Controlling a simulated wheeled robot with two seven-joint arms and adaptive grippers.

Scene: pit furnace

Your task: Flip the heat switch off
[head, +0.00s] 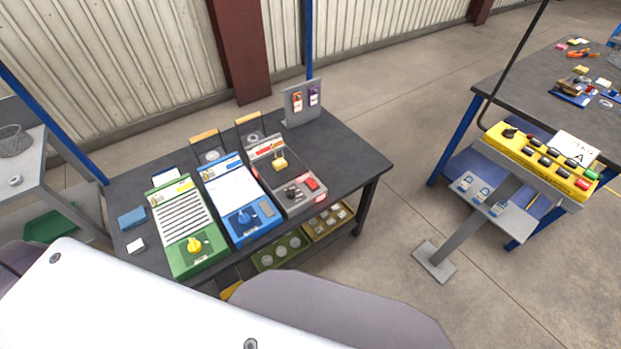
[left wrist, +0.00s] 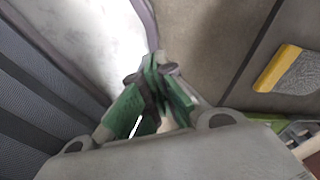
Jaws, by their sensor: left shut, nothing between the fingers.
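Three control boxes stand on the dark table. The green box (head: 178,262) has a yellow knob (head: 194,245), the blue box (head: 258,232) has a blue knob (head: 243,217), and the grey box (head: 306,207) has a dark control (head: 293,193) and a red part (head: 311,184). The labels are too small to read, so I cannot tell which control is the heat switch. My left gripper (left wrist: 155,66) shows in the left wrist view, its green fingers shut and empty, touching none of the boxes. It is not visible in the head view. My right gripper is not in view.
The dark table (head: 345,160) also bears a blue block (head: 131,217) and an upright tag board (head: 303,102). A yellow button panel (head: 540,160) stands on a post at right. Open floor (head: 400,150) lies between. A yellow-edged grey item (left wrist: 290,70) shows in the wrist view.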

